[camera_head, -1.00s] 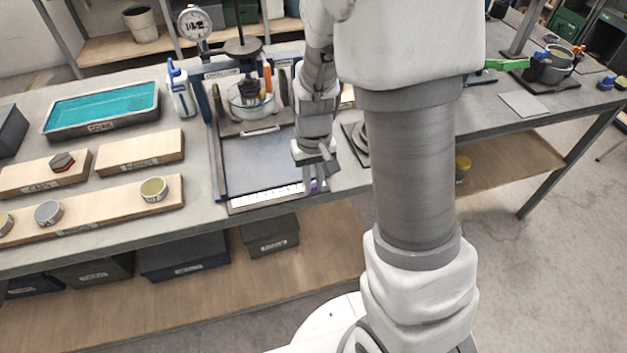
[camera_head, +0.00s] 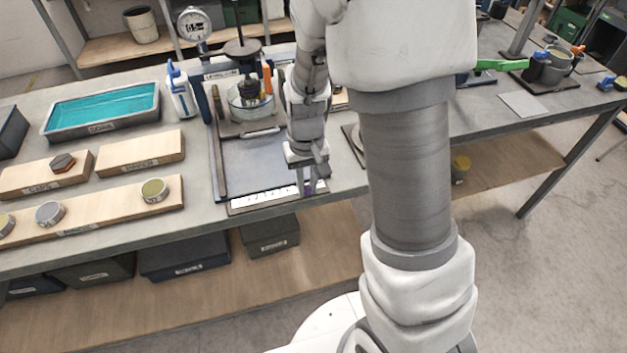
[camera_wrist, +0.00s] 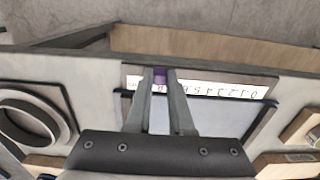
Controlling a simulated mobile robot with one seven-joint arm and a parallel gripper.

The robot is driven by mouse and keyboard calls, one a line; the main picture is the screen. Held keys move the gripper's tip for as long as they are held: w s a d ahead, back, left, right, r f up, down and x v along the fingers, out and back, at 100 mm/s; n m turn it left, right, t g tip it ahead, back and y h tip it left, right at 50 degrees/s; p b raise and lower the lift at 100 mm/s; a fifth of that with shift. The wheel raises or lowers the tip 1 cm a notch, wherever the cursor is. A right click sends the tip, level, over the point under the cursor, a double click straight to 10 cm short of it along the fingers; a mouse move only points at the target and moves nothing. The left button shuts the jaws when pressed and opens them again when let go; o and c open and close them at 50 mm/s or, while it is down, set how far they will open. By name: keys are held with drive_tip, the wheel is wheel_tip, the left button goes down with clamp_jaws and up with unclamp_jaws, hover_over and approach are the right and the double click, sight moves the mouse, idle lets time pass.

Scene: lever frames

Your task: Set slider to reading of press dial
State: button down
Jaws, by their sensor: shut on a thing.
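The purple slider (camera_wrist: 161,75) sits on the white numbered scale (camera_wrist: 225,89) at the front edge of the tray. In the wrist view the scale is upside down, with 0 at the right and the slider near the high-number end. My gripper (camera_wrist: 161,82) is shut on the slider, a finger on each side. In the head view my gripper (camera_head: 309,187) is at the right part of the scale (camera_head: 262,199), and the slider is mostly hidden. The round press dial (camera_head: 194,24) stands at the back left of the press (camera_head: 243,50); its reading is too small to tell.
A teal-filled tray (camera_head: 102,108), a blue-and-white bottle (camera_head: 180,92) and wooden boards with small discs lie left of the press. A round object (camera_wrist: 28,120) on a dark plate lies beside the tray. The scale left of my gripper is clear.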

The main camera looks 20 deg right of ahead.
sight(281, 200)
drive_tip(key=a, duration=0.6)
drive_tip(key=shift+p, duration=0.35)
drive_tip(key=c, duration=0.8)
unclamp_jaws()
drive_tip(key=shift+r, duration=0.1)
wheel_tip(281, 200, up, 17)
drive_tip(key=p, duration=0.2)
drive_tip(key=shift+r+p, duration=0.15)
drive_tip(key=shift+p, duration=0.15)
